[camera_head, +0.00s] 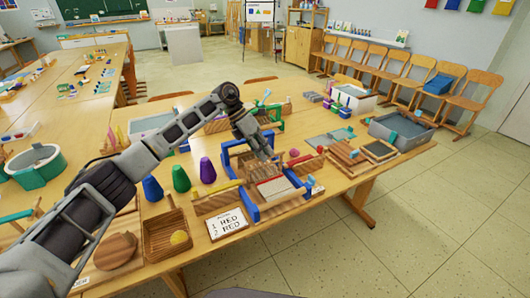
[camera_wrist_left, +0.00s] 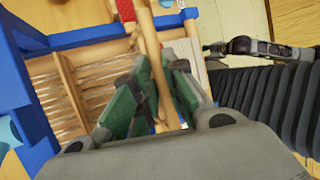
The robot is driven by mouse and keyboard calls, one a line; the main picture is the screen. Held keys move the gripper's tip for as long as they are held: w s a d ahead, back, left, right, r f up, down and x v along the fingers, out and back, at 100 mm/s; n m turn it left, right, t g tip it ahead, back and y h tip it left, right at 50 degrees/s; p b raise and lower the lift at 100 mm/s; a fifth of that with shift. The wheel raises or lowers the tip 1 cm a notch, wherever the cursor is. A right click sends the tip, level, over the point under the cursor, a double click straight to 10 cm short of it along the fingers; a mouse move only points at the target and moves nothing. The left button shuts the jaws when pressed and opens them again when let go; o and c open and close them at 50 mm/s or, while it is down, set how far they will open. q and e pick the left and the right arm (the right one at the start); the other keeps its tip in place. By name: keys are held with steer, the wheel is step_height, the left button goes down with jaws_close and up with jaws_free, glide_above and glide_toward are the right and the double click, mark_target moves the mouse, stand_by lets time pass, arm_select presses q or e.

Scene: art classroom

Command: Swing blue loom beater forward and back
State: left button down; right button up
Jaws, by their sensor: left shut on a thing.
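The blue loom (camera_head: 249,205) stands on the near table, with pale and red threads in its frame. In the left wrist view, the gripper's green-padded fingers (camera_wrist_left: 155,95) are closed around a light wooden bar of the loom beater (camera_wrist_left: 146,35). The blue frame also shows there (camera_wrist_left: 18,75), with the threads (camera_wrist_left: 102,82) beside the fingers. The fingertips partly hide the bar.
A card reading "1 RED 2 RED" (camera_head: 227,223) lies in front of the loom. Blue, green and purple cones (camera_head: 181,179) stand to its left, near a wooden tray (camera_head: 164,248) with a yellow ball. Wooden blocks and a grey bin (camera_head: 410,146) lie to the right.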

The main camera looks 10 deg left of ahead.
arm_select(q)
steer(key=shift+w+a, duration=0.25)
steer(key=shift+w, duration=0.05)
steer(key=shift+a+f, duration=0.1)
stand_by(0.3)
steer(key=c, duration=1.5)
jaws_free()
steer(key=shift+w, duration=0.1)
steer(key=shift+o, duration=0.2)
steer(key=v, duration=1.2)
steer(key=shift+c, duration=0.3)
